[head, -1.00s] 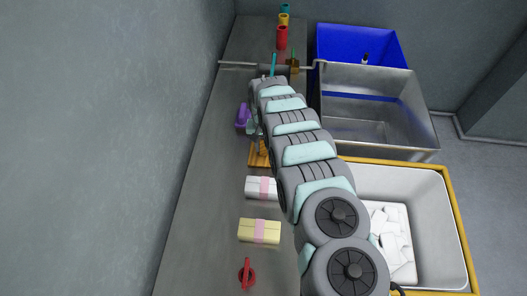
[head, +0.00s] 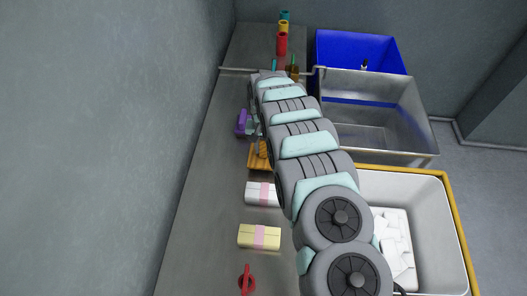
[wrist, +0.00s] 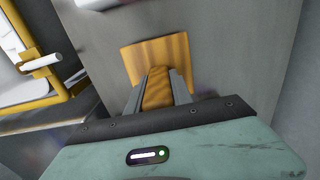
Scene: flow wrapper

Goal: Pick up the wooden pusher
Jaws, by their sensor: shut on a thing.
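The wooden pusher, an orange-brown plate with an upright handle, shows near the middle of the counter in the head view (head: 256,163), partly hidden by my arm. In the wrist view its square plate (wrist: 163,52) lies beyond my fingers. My gripper (wrist: 157,82) is shut on the pusher's handle, with one finger on each side. I cannot tell whether the plate touches the counter or is slightly above it. In the head view my gripper is mostly hidden behind my arm.
A purple object (head: 242,123) stands just beyond the pusher. A white pack (head: 256,193), a yellow pack (head: 258,237) and a red object (head: 246,280) are nearer. A metal rail (head: 236,70) crosses behind. A yellow-rimmed bin (head: 450,195) is right; the counter's left side is clear.

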